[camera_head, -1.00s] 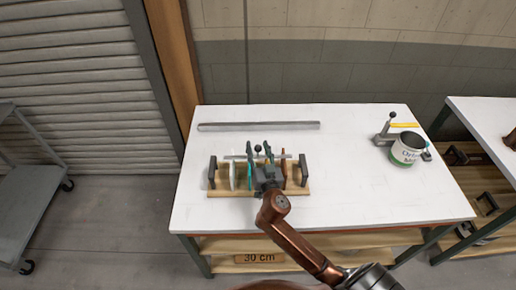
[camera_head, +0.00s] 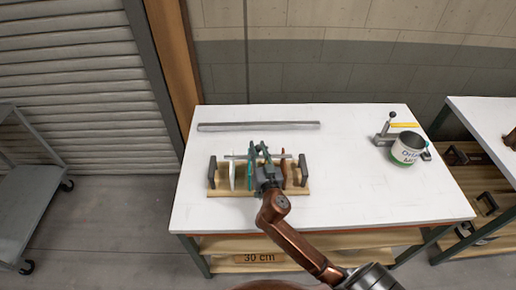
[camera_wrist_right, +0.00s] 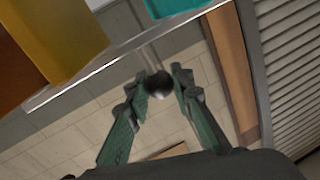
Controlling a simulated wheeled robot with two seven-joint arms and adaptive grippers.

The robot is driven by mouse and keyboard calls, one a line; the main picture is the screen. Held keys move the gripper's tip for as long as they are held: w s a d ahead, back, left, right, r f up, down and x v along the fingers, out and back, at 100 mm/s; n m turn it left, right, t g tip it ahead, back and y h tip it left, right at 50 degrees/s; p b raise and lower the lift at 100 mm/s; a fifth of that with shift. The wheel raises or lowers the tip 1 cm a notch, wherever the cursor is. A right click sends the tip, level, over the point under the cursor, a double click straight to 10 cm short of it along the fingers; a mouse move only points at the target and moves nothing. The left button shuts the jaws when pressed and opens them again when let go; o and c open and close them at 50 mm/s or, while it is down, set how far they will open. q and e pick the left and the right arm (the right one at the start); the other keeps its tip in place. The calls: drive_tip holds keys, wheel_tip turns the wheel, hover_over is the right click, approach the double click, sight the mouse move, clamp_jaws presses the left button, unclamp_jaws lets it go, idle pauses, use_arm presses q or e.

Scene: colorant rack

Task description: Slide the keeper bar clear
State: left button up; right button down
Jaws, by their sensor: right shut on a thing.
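The keeper bar (camera_head: 232,157) is a thin grey strip lying across the top of the rack, above its upright plates. The wooden rack (camera_head: 222,193) stands at the front left of the white table, with a dark post at each end. In the right wrist view the bar (camera_wrist_right: 85,80) runs diagonally, and a stem with a round dark knob (camera_wrist_right: 158,85) stands out from it. My right gripper (camera_head: 259,146) is at the middle of the rack, its green fingers shut on the knob (camera_wrist_right: 158,88). The gripper hides part of the bar and rack. My left gripper is not in view.
A long grey strip (camera_head: 258,126) lies on the table behind the rack. A labelled can (camera_head: 406,149), a lever device (camera_head: 385,137) and a yellow item (camera_head: 405,124) stand at the right. Between rack and can the white table (camera_head: 350,165) is clear.

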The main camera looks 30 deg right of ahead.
drive_tip(key=d+x, duration=0.1)
drive_tip(key=x, duration=0.5)
drive_tip(key=shift+s+b, duration=0.15)
drive_tip(key=shift+b, duration=0.15)
drive_tip(key=shift+d, duration=0.1)
drive_tip(key=c, duration=1.7)
unclamp_jaws()
drive_tip(key=shift+o, duration=0.2)
drive_tip(key=v, duration=1.2)
